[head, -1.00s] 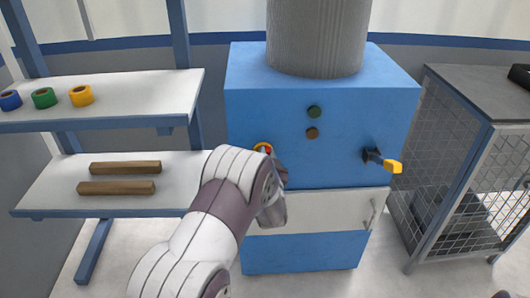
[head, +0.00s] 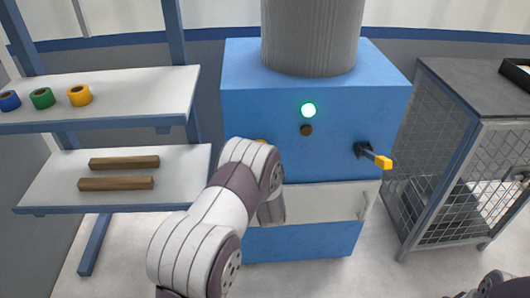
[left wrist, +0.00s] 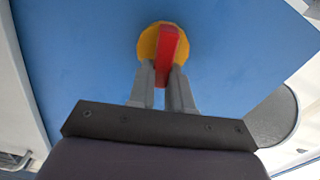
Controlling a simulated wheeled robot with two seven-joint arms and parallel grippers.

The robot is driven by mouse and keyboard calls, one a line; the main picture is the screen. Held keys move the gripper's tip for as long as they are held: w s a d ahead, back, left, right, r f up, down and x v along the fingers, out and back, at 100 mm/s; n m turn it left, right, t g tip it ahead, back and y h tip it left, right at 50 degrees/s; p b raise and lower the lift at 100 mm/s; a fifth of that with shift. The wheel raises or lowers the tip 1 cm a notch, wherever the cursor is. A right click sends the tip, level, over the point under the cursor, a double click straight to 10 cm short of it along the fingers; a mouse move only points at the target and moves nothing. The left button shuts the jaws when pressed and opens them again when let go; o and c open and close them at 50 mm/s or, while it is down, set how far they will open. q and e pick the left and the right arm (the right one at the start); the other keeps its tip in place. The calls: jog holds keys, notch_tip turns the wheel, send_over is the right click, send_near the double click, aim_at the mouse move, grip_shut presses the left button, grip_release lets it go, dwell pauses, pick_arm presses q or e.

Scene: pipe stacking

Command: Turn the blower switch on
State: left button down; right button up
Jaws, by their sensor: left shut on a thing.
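The blue blower machine (head: 240,120) stands in the middle of the head view. Its upper indicator light (head: 308,110) glows bright green; the lower lamp (head: 306,130) is dark. The blower switch is a red handle (left wrist: 169,52) on a yellow round base (left wrist: 148,42) in the left wrist view. In the head view only a sliver of yellow (head: 261,141) shows above my arm. My left gripper (left wrist: 166,80) is shut on the red handle, with one finger on each side. My left arm hides the gripper in the head view. My right gripper is not in view.
A lever with a yellow tip (head: 384,162) sticks out on the machine's right. A shelf (head: 150,95) at left holds tape rolls (head: 79,95) and wooden bars (head: 124,163). A mesh cabinet (head: 440,150) stands at right. Part of my right arm shows at bottom right.

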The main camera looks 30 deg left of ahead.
pick_arm(q)
jog(key=shift+f+m+p, duration=0.2)
jog(key=shift+m+p, duration=0.15)
jog(key=shift+m, duration=0.75)
jog(key=c, duration=1)
grip_release()
jog(key=shift+c, duration=0.2)
jog(key=p+v, duration=0.1)
jog(key=v, duration=1.1)
jog(key=shift+s, duration=0.4)
